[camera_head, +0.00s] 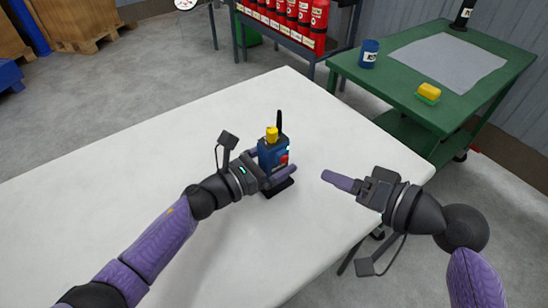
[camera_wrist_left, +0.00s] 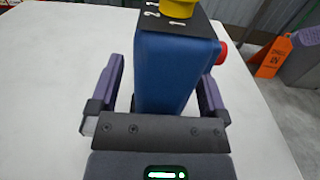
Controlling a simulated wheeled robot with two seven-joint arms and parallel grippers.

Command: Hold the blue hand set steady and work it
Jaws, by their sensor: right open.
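The blue hand set (camera_head: 268,158) stands upright on a dark base (camera_head: 281,188) on the white table. It has a yellow knob (camera_head: 271,133) on top, a black aerial and a red button on its side. My left gripper (camera_head: 273,163) has a finger on either side of its body. In the left wrist view the blue body (camera_wrist_left: 170,75) stands between the purple fingers, with a clear gap at the left finger; contact at the right finger is hard to tell. My right gripper (camera_head: 340,181) is open and empty, to the right of the hand set, apart from it.
The white table (camera_head: 130,180) is otherwise clear. Behind it is a rack of red extinguishers (camera_head: 305,22). A green bench (camera_head: 400,95) at the right holds a blue can (camera_head: 368,54), a yellow-green sponge (camera_head: 428,93) and a grey sheet (camera_head: 450,60). An orange sign (camera_wrist_left: 273,57) shows in the wrist view.

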